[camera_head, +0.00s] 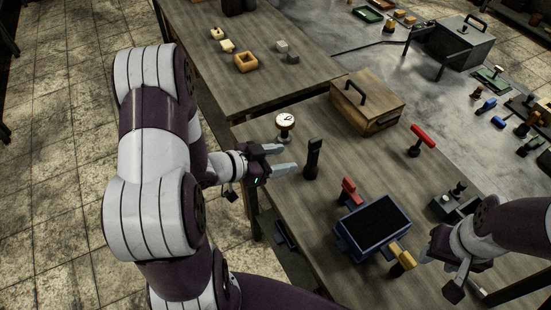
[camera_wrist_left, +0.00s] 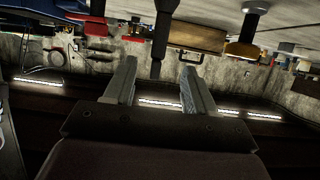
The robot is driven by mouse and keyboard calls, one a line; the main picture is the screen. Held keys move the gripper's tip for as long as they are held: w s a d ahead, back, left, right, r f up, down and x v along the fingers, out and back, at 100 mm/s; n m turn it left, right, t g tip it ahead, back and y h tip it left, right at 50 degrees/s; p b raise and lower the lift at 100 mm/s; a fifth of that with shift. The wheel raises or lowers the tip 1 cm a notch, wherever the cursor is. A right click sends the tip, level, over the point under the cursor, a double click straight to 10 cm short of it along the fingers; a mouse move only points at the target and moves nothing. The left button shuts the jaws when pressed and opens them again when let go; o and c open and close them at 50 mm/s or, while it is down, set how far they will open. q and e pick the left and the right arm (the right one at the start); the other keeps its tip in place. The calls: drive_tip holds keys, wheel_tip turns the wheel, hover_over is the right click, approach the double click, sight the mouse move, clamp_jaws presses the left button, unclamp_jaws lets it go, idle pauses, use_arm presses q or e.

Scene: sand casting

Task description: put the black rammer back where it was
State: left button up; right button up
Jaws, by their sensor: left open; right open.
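In the left wrist view the rammer lines up with the gap between the fingertips (camera_wrist_left: 158,68). My right gripper (camera_head: 440,262) is open at the lower right, partly hidden by its own arm.
A white-faced dial (camera_head: 285,121) stands just behind the rammer. A wooden box with a black handle (camera_head: 367,103) is further back. A blue box with dark fill (camera_head: 374,228) is in front, beside red (camera_head: 349,188) and yellow (camera_head: 403,257) handled parts. A red-handled tool (camera_head: 423,136) stands right.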

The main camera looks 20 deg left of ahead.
use_arm(q)
drive_tip(key=w+a+n+g+y, duration=0.1)
drive_tip(key=a+n+g+y, duration=0.1)
drive_tip(key=a+y, duration=0.3)
drive_tip(key=s+d+r+n+g+y, duration=0.3)
drive_tip(key=s+d+n+g, duration=0.2)
drive_tip(key=s, duration=0.7)
drive_tip(key=shift+s+d+g, duration=0.3)
drive_tip(key=shift+d+g, duration=0.6)
drive_tip(key=shift+g, duration=0.3)
